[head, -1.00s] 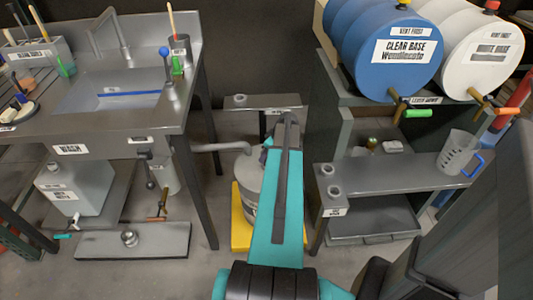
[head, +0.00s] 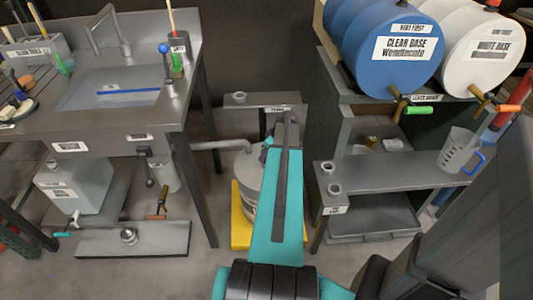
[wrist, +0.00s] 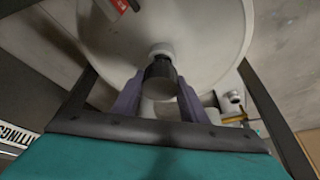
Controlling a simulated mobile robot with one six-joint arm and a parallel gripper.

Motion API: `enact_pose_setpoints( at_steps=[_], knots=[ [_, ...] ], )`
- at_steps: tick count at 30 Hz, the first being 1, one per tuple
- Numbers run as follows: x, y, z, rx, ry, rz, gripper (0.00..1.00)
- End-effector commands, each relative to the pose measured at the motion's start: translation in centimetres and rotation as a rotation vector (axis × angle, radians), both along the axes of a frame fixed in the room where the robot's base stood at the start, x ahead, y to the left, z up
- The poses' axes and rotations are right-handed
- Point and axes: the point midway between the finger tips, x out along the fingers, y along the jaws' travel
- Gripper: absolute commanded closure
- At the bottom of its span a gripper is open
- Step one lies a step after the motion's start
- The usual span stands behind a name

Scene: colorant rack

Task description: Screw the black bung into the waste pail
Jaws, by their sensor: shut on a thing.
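The waste pail (head: 247,172) is a grey-white drum standing on a yellow base under my arm in the head view. Its round pale top (wrist: 205,25) fills the upper part of the wrist view, with a whitish neck (wrist: 162,49) on it. My gripper (wrist: 160,90) is shut on the black bung (wrist: 161,70), one purple-grey finger on each side. The bung lines up with the neck and appears to meet it; I cannot tell how far it is seated.
A grey bench with a sink (head: 110,90) stands left of the pail. A shelf (head: 400,165) with a clear jug (head: 456,150) stands right, below a blue drum (head: 390,45) and a white drum. A pipe (head: 220,147) reaches toward the pail. Bare floor lies in front.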

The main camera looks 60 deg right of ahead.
Motion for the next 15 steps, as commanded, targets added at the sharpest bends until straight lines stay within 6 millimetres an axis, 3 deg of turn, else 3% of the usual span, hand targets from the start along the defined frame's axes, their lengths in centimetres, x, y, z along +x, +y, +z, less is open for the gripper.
enact_pose_setpoints(
  at_steps=[15],
  knots=[
    [0.08, 0.04, -0.91, 0.000, 0.000, 0.001, 0.83]
  ],
)
